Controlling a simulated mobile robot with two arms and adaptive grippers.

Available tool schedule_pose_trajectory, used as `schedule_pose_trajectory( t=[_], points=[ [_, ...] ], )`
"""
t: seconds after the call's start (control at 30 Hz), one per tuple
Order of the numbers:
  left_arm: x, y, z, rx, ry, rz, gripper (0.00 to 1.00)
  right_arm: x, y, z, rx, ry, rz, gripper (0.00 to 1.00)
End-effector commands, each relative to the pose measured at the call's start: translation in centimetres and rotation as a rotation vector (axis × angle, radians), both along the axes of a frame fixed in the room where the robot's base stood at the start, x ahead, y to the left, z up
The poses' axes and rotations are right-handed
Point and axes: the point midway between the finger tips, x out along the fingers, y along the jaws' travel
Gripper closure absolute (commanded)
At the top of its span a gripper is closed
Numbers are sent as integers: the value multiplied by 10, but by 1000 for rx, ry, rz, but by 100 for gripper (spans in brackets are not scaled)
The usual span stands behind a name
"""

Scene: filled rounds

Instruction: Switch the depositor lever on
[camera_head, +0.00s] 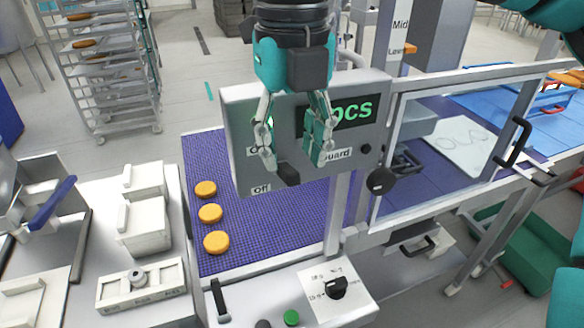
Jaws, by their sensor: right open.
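The depositor control panel (240,115) is a grey box with a green-lit display at centre. Its lever appears to be the dark handle (288,174) low on the panel, beside the "Off" label (261,189). A label above "Off" is mostly hidden by a finger, and the lever's upper part is hidden too. My right gripper (294,158) hangs in front of the panel with its fingers apart, one on each side of the lever's visible end. I cannot tell whether they touch it. My left gripper is not in view.
A black knob (380,181) sits right of the lever, near the "Guard" label (337,154). A clear framed guard (450,140) stands to the right. Several orange rounds (210,214) lie on the purple belt (285,225). A dial (336,288) is at the front.

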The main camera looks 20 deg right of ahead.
Motion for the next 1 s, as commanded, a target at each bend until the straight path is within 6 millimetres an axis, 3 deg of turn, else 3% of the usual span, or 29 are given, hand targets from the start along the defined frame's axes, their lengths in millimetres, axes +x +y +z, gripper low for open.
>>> schedule_pose_trajectory(
  t=[0.1, 0.3, 0.67, 0.9, 1.0],
  points=[
    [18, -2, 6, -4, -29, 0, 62, -1, 0, -20, -1, 2, 2, 60],
    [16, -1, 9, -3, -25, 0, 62, 0, 0, -42, -1, 1, 1, 60],
    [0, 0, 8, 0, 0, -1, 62, 0, 0, -47, 1, -1, 0, 60],
    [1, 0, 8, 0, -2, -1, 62, 0, 0, -47, 0, -1, 1, 91],
    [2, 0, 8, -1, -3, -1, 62, 0, 0, -47, 0, -1, 1, 100]
  ],
)
